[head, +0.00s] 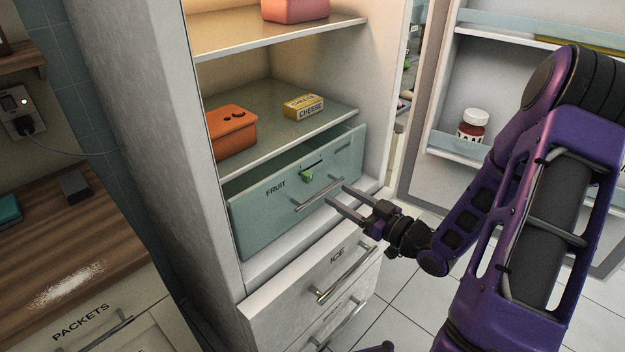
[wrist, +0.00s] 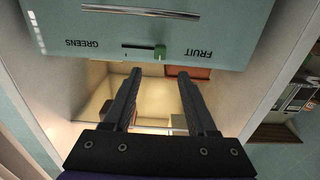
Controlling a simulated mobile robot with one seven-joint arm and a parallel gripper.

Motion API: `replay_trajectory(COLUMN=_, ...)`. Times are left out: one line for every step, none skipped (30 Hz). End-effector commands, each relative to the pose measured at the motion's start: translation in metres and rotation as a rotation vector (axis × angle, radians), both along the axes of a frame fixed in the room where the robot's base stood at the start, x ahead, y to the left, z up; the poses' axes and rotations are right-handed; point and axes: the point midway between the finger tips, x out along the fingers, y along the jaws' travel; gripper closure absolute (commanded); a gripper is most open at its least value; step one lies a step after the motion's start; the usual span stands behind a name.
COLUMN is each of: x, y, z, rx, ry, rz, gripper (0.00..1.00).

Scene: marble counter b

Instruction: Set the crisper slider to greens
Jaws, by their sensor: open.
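The crisper drawer (head: 262,222) is a pale teal front low in the open fridge; it also shows in the wrist view (wrist: 230,20), upside down. Its slider has a green knob (head: 307,177) in a short dark slot. In the wrist view the knob (wrist: 160,51) sits at the slot's end nearer the FRUIT label (wrist: 198,52). The GREENS label (wrist: 81,44) is on the other side, beyond the slot's empty end. My gripper (head: 336,192) is open and empty, in front of the drawer near its handle. In the wrist view the knob appears just beyond the gap between my fingertips (wrist: 160,74), not touched.
A metal bar handle (head: 320,196) crosses the drawer below the slider. An ICE drawer (head: 290,297) is underneath. An orange box (head: 231,131) and a cheese box (head: 303,106) sit on the shelf above. The open fridge door (head: 440,120) holds a jar (head: 472,126).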

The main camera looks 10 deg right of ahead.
Motion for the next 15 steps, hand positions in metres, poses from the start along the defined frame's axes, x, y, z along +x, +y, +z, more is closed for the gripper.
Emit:
replay_trajectory(x=0.009, y=0.008, z=0.0, rx=0.002, ry=-0.001, rz=0.005, gripper=0.43)
replay_trajectory(x=0.015, y=0.012, z=0.0, rx=0.002, ry=-0.001, rz=0.004, gripper=0.43)
replay_trajectory(x=0.022, y=0.016, z=-0.001, rx=0.001, ry=-0.001, rz=0.004, gripper=0.43)
replay_trajectory(x=0.028, y=0.02, z=0.0, rx=0.002, ry=-0.001, rz=0.003, gripper=0.43)
replay_trajectory(x=0.033, y=0.024, z=0.0, rx=0.002, ry=-0.001, rz=0.004, gripper=0.43)
replay_trajectory(x=0.04, y=0.028, z=-0.001, rx=0.001, ry=0.0, rz=0.003, gripper=0.43)
replay_trajectory(x=0.045, y=0.031, z=-0.001, rx=0.001, ry=-0.001, rz=0.003, gripper=0.43)
replay_trajectory(x=0.05, y=0.035, z=0.0, rx=0.002, ry=-0.001, rz=0.003, gripper=0.43)
replay_trajectory(x=0.056, y=0.039, z=0.0, rx=0.001, ry=-0.001, rz=0.003, gripper=0.43)
replay_trajectory(x=0.059, y=0.041, z=0.0, rx=0.001, ry=0.0, rz=0.002, gripper=0.43)
replay_trajectory(x=0.063, y=0.043, z=0.0, rx=0.001, ry=0.0, rz=0.001, gripper=0.43)
replay_trajectory(x=0.068, y=0.046, z=0.0, rx=0.001, ry=-0.001, rz=0.001, gripper=0.43)
replay_trajectory(x=0.071, y=0.048, z=0.0, rx=0.0, ry=0.0, rz=0.002, gripper=0.43)
replay_trajectory(x=0.073, y=0.05, z=0.0, rx=0.0, ry=0.0, rz=0.001, gripper=0.43)
replay_trajectory(x=0.076, y=0.051, z=0.0, rx=0.001, ry=0.001, rz=0.0, gripper=0.43)
